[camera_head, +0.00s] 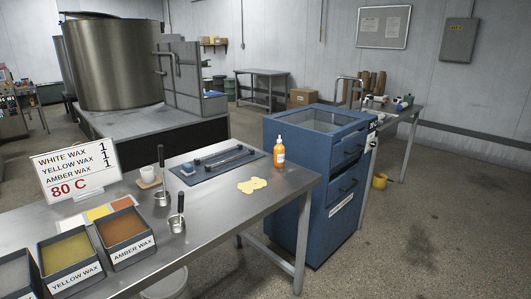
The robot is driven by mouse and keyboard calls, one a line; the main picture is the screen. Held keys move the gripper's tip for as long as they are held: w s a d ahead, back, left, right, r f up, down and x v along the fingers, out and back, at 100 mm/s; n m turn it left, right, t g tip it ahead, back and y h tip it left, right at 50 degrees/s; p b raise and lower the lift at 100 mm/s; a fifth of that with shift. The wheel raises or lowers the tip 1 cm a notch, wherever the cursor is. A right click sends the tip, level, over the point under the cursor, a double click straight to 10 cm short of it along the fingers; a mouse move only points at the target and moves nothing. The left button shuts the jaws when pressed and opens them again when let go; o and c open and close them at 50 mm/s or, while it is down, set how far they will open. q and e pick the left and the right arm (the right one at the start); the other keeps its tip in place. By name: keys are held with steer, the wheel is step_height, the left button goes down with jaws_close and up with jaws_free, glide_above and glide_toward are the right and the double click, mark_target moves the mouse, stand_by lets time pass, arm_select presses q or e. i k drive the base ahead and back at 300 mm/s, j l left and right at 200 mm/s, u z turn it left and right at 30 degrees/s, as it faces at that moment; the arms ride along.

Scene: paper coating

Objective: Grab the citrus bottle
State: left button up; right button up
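The citrus bottle looks to be the small orange bottle (279,155) with a pale cap and a label too small to read. It stands upright near the far right corner of the steel table (222,213). A yellow puddle or flat patch (252,185) lies on the table in front and to the left of it. Neither of my grippers is in view, and nothing touches the bottle.
A dark mat (217,177) with tools lies left of the bottle. Two ladles (177,221) stand nearer. Wax trays (124,231) and a sign (76,172) fill the table's left. A blue cabinet (283,200) stands close behind the right edge. The table's front right is clear.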

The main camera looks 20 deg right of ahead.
mark_target(279, 148)
steer(key=i+l+u, duration=0.1)
steer(key=l, duration=0.2)
steer(key=i+l+u, duration=0.1)
steer(key=l, duration=0.2)
steer(key=i+l, duration=0.1)
steer(key=l, duration=0.25)
steer(key=i+l, duration=0.1)
steer(key=l, duration=0.3)
steer(key=i+l+u, duration=0.1)
steer(key=l, duration=0.25)
steer(key=i+l, duration=0.15)
steer(key=l, duration=0.25)
steer(key=i+l, duration=0.1)
steer(key=l, duration=0.25)
steer(key=i+l+u, duration=0.1)
steer(key=l, duration=0.3)
